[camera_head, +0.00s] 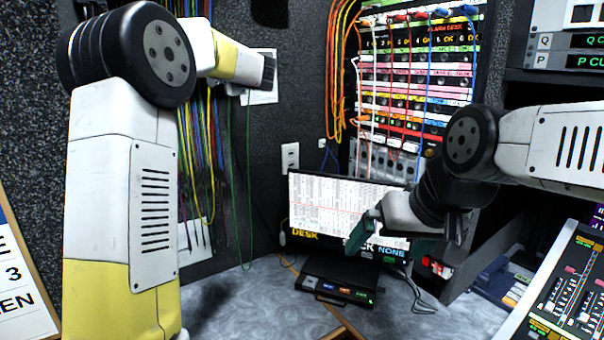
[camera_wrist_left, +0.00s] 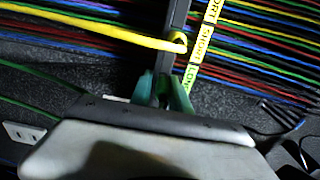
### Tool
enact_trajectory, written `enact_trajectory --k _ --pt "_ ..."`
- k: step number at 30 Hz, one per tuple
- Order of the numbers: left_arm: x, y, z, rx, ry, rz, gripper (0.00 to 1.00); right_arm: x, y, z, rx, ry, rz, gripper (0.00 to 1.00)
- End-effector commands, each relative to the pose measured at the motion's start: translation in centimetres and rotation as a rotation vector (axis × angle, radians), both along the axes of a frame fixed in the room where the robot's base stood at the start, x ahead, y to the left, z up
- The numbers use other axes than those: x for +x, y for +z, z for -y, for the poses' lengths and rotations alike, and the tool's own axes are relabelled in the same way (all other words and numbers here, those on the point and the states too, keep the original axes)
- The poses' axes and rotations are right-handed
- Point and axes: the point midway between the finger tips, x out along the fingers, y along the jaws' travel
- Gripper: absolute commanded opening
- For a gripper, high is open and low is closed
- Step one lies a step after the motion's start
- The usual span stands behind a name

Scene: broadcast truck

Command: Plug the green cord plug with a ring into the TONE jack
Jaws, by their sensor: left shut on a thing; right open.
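My left gripper (camera_wrist_left: 170,88) has its teal fingers together among hanging cords in the left wrist view. Its wrist end is high at the left in the head view. A green cord (camera_wrist_left: 40,78) runs in from the left towards this hand, and green cord (camera_head: 248,180) hangs below it in the head view. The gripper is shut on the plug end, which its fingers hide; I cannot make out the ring. My right gripper (camera_head: 385,238) is open in front of the monitor. The patch panel (camera_head: 415,75) stands at the back; I cannot read a TONE label.
A yellow cord (camera_wrist_left: 110,30) crosses just beyond the left fingers to a dark rail. Several coloured cords hang on the back wall. The monitor (camera_head: 325,200) and a small black box (camera_head: 335,288) stand on the grey desk. A mixing console (camera_head: 570,290) is at right.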

Motion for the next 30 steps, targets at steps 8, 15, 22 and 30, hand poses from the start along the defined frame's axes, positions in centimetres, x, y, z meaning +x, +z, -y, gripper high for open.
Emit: enact_trajectory --k 8,15,22,30 --pt "-0.18 1.09 0.00 0.007 -0.002 0.017 0.00 0.00 0.00 0.00 0.000 0.000 0.000 1.00" --pt "-0.20 1.13 0.00 0.006 -0.002 0.018 0.00 0.00 0.00 0.00 0.000 0.000 0.000 1.00" --pt "-0.21 1.10 0.01 0.005 -0.003 0.017 0.38 0.00 0.00 0.00 0.000 0.000 0.000 1.00" --pt "-0.09 0.63 0.00 0.003 -0.001 0.010 0.73 0.00 0.00 0.00 0.000 0.000 0.000 1.00"
